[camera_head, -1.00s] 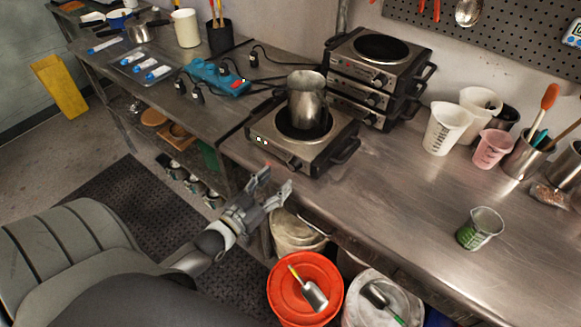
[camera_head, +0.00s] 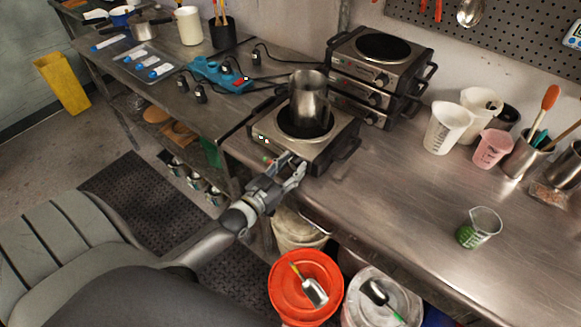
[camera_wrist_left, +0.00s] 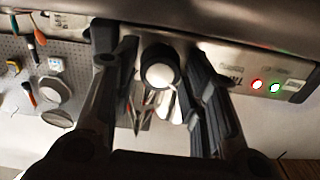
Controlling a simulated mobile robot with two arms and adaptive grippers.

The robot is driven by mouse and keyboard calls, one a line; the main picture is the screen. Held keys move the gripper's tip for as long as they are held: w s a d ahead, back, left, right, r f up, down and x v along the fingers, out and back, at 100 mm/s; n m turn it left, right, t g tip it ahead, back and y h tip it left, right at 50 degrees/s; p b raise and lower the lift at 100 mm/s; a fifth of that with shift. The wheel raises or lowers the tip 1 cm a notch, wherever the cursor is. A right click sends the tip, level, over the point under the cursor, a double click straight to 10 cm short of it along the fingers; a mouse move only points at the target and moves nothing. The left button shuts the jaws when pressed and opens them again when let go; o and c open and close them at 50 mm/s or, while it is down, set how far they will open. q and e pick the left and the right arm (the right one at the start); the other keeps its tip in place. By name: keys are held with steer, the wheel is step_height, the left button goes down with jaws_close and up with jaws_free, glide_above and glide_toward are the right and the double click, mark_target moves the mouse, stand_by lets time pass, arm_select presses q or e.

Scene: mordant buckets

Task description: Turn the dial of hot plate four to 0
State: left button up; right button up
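A steel hot plate (camera_head: 332,148) with a metal pot (camera_head: 309,98) on its burner sits at the near edge of the steel bench. Its front panel faces my left gripper (camera_head: 289,163), which hides the dial in the head view. In the left wrist view, a round pale-capped dial (camera_wrist_left: 159,75) sits between the two fingers of my left gripper (camera_wrist_left: 157,62). The fingers are apart, one on each side, with visible gaps to the dial. A red light (camera_wrist_left: 257,85) and a green light (camera_wrist_left: 275,88) glow on the panel. The dial's setting is not readable. My right gripper is not in view.
More hot plates (camera_head: 375,75) are stacked behind. A blue power strip (camera_head: 218,75) and cables lie to the left. Beakers and a utensil cup (camera_head: 523,158) stand at right. An orange bucket (camera_head: 290,292) and a white bucket (camera_head: 395,315) stand below the bench edge.

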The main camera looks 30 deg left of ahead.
arm_select(q)
steer(key=c, duration=0.6)
steer(key=shift+o, duration=0.2)
steer(key=shift+n, duration=3.5)
